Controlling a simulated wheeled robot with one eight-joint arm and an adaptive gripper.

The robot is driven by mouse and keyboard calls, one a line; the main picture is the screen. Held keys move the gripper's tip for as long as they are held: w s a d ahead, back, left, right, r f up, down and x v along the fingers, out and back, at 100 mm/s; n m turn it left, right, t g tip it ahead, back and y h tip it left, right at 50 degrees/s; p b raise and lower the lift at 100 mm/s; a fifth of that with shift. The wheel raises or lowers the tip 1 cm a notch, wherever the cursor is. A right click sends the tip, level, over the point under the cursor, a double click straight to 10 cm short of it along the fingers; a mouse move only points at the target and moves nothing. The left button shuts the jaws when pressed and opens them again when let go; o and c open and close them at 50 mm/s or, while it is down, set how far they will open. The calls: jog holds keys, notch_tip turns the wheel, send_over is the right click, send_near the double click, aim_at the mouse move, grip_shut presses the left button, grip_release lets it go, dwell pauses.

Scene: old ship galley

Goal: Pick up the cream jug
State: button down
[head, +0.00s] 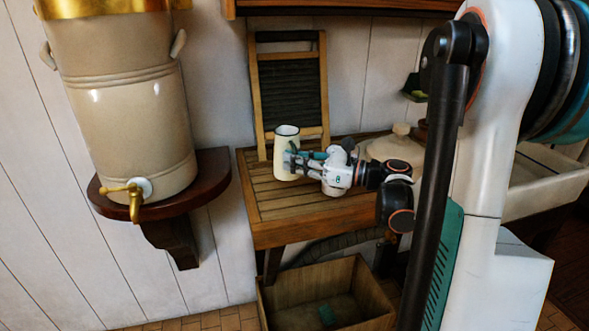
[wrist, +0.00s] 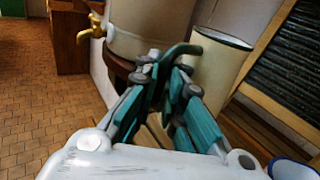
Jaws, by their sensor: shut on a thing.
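The cream jug (head: 286,158), tall with a dark rim, stands upright at the left part of the slatted wooden worktop (head: 275,205). I cannot tell whether its base touches the wood. My gripper (head: 299,161) reaches it from the right, at the handle side. In the wrist view the jug (wrist: 218,68) is just beyond my fingers, its green handle (wrist: 186,49) curving toward them. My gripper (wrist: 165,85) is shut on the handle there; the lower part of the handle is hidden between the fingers.
A washboard (head: 290,88) leans on the wall behind the jug. A large water urn (head: 130,105) with a brass tap stands on a bracket shelf at left. A pale lidded vessel (head: 396,147) is behind my wrist. A blue-rimmed vessel (wrist: 292,169) is close by. A wooden crate (head: 325,295) is below.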

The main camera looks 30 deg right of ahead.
jog(key=shift+r+p, duration=1.85)
jog(key=shift+r, duration=4.25)
